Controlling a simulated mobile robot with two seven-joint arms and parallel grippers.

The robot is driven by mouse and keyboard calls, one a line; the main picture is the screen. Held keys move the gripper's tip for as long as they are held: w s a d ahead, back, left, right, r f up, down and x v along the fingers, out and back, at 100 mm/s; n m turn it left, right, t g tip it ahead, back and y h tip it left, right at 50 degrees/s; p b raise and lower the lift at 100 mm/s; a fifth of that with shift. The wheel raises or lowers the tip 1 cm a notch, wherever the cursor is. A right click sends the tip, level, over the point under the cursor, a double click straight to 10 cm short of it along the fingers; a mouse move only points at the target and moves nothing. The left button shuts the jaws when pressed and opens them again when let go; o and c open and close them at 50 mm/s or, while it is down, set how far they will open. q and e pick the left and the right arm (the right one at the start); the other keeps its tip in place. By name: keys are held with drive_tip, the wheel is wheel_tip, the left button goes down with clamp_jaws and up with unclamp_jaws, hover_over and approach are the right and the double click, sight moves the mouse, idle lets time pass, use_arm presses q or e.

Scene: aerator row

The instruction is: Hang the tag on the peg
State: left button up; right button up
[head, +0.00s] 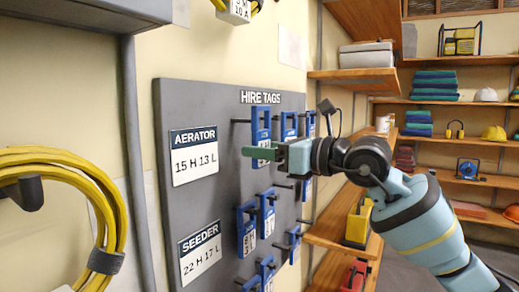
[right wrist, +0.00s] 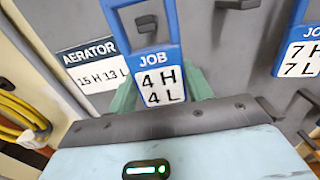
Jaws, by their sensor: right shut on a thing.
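My right gripper (head: 262,153) is shut on a blue-framed tag (head: 261,128) in front of the grey board. In the right wrist view the tag (right wrist: 160,82) reads JOB, 4 H, 4 L and sits between the green fingers. It hangs roughly upright, with its open frame at the top. A dark peg end (right wrist: 146,23) shows inside that frame; I cannot tell whether it passes fully through. In the head view a dark peg (head: 240,121) meets the tag's upper left side. My left gripper is out of view.
The grey board (head: 215,110) carries an AERATOR sign (head: 194,157), a SEEDER sign (head: 200,255) and several other blue tags. A neighbouring tag (right wrist: 300,50) reads 7 H, 7 L. A yellow hose coil (head: 105,210) hangs at left. Wooden shelves (head: 340,235) stand close behind my right arm.

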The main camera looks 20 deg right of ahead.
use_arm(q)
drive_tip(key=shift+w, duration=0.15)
use_arm(e)
drive_tip(key=v, duration=0.5)
idle(0.6)
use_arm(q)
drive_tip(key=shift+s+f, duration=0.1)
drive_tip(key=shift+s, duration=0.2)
use_arm(e)
drive_tip(key=shift+w+a, duration=0.1)
drive_tip(key=s+a+f+p, duration=0.1)
drive_tip(key=a+f, duration=0.1)
drive_tip(key=f, duration=0.7)
drive_tip(key=s+a+f+p, duration=0.1)
drive_tip(key=a+f, duration=0.1)
drive_tip(key=f, duration=0.7)
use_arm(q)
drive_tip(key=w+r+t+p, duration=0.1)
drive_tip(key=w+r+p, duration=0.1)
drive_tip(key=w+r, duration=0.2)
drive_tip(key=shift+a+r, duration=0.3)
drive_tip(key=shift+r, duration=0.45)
use_arm(e)
drive_tip(key=s+d+f+m+t+h, duration=0.1)
drive_tip(key=s+f+h, duration=0.1)
drive_tip(key=s+f, duration=1.1)
drive_tip(key=shift+f+m+t, duration=0.3)
drive_tip(key=shift+f+m, duration=0.1)
drive_tip(key=shift+f, duration=0.05)
